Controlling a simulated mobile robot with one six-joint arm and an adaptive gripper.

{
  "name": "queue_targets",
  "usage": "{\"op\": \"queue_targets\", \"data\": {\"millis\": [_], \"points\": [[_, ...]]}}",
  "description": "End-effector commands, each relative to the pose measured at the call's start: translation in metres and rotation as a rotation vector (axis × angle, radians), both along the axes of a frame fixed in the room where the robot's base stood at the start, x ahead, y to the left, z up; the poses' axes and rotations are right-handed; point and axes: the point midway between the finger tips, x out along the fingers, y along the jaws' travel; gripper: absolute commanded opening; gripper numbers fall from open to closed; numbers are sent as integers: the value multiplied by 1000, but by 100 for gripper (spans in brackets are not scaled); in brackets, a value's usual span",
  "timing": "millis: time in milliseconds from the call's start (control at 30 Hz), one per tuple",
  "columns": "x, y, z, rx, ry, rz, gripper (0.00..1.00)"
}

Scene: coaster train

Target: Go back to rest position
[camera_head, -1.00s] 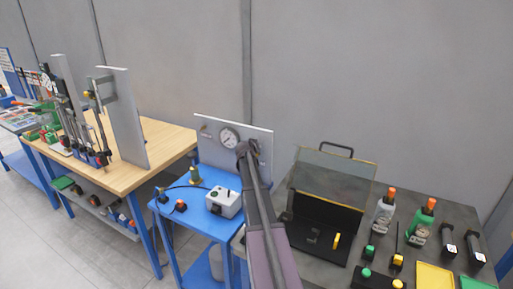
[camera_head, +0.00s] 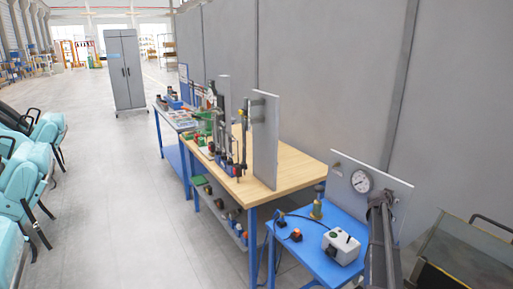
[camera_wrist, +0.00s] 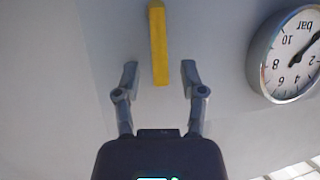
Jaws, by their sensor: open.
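My gripper (camera_wrist: 160,76) is open in the wrist view, with its two fingers apart and nothing held between them. A yellow bar (camera_wrist: 158,42) shows just beyond the fingertips, against a pale grey panel (camera_wrist: 110,40); I cannot tell whether the fingers touch it. A round pressure gauge (camera_wrist: 290,58) is to the right, upside down in this view. In the head view my arm rises at the lower right in front of the grey panel (camera_head: 345,172) with its gauge (camera_head: 361,180). The gripper's fingers cannot be made out there.
The blue table (camera_head: 310,258) carries a grey-white control box (camera_head: 341,246). Left of it stands a wooden workbench (camera_head: 290,176) with upright fixtures. A dark case (camera_head: 465,250) is at the right edge. Teal seats (camera_head: 30,150) and a grey cabinet (camera_head: 124,70) flank the open floor (camera_head: 110,190).

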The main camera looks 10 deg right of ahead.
Motion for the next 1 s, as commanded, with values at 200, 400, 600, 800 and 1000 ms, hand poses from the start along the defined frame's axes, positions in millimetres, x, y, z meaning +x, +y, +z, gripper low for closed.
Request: {"op": "queue_targets", "data": {"millis": [200, 400, 600, 800, 1000], "points": [[-4, 26, -7, 24, 36, 12, 53], [-17, 89, -24, 85, 134, 50, 53], [-45, 183, -50, 183, 299, 137, 53], [-84, 280, -74, 285, 484, 267, 53], [-136, 373, -93, 382, 674, 433, 53]]}}
